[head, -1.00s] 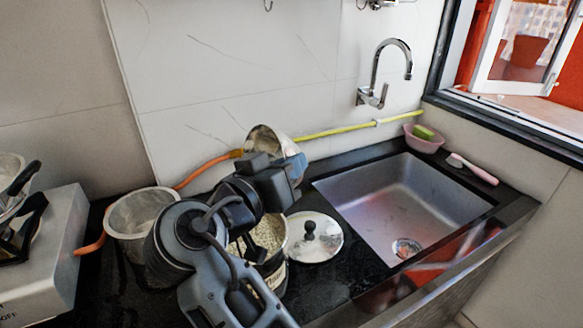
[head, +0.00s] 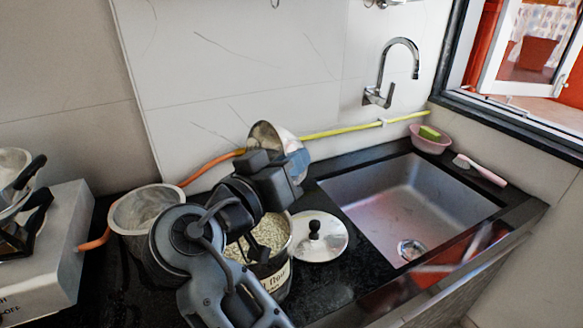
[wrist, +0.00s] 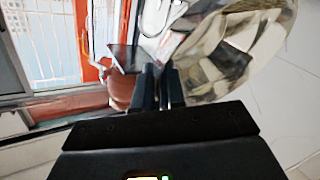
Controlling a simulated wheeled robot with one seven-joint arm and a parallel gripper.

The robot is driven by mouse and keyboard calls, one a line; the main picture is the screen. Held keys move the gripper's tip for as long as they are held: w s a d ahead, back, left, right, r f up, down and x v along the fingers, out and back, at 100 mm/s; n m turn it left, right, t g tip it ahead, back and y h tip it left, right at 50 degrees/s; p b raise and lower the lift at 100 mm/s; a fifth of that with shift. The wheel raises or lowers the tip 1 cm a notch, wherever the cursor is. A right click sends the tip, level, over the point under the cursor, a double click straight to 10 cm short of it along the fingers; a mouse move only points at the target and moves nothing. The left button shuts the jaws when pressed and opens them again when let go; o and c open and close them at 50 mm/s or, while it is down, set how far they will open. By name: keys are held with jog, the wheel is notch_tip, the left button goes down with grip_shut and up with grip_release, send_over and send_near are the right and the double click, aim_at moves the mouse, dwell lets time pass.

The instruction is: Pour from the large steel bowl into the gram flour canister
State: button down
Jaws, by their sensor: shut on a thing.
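The large steel bowl (head: 264,137) is tilted steeply on its side near the back wall, above the counter. Its shiny curved surface fills the upper right of the wrist view (wrist: 235,50). My gripper (wrist: 158,88) is shut on the bowl's edge; in the head view the gripper's body hides the lower part of the bowl. The gram flour canister (head: 275,283) stands upright and open on the counter, below my gripper, with pale grainy contents and a partly readable label. My arm hides its left side. No falling stream shows.
A steel lid with a black knob (head: 316,246) lies right of the canister. An empty-looking grey pot (head: 147,208) stands left of it. The sink (head: 405,205) is at right, with a tap (head: 385,75) behind. A steel stove (head: 48,245) stands far left.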

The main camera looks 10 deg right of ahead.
jog(key=shift+s+a+r, duration=0.1)
jog(key=shift+a, duration=0.15)
jog(key=shift+s+a+n+t+h+b, duration=0.15)
jog(key=shift+a+n+t+h+b, duration=0.2)
jog(key=shift+b, duration=0.6)
jog(key=shift+s+a+r+t+h, duration=0.1)
jog(key=shift+a+r+t+h, duration=0.05)
jog(key=shift+a+t+h, duration=0.1)
dwell(0.4)
jog(key=shift+s+a+n+b, duration=0.15)
jog(key=shift+n+b, duration=0.1)
jog(key=shift+b, duration=0.6)
jog(key=shift+a+t+h+b, duration=0.2)
jog(key=shift+t+h+b, duration=0.1)
jog(key=shift+b, duration=0.05)
jog(key=shift+s+a+r, duration=0.1)
jog(key=shift+a+r, duration=0.05)
jog(key=shift+r, duration=0.05)
